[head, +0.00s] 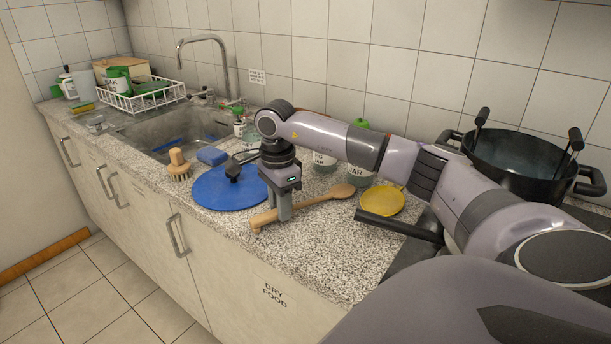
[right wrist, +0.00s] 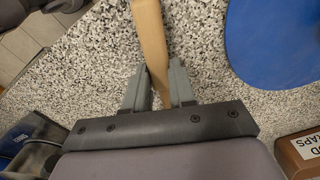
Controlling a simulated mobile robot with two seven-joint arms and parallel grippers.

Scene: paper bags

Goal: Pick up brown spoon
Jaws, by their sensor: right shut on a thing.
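The brown wooden spoon (head: 315,201) lies at a slant on the speckled counter, its bowl to the right and its handle end near the front edge. My right gripper (head: 284,213) points down over the handle and is shut on it. In the right wrist view, the handle (right wrist: 151,40) runs between the two fingers of my right gripper (right wrist: 157,88). The head view does not clearly show whether the spoon is lifted or still touches the counter. My left gripper is not in view.
A blue lid (head: 220,193) lies left of the gripper, beside a wooden brush (head: 178,168) and a blue sponge (head: 212,156). A yellow plate (head: 382,200) lies right of the spoon. Jars (head: 325,160) stand behind. A black pot (head: 520,165) stands at right. The front counter (head: 300,255) is clear.

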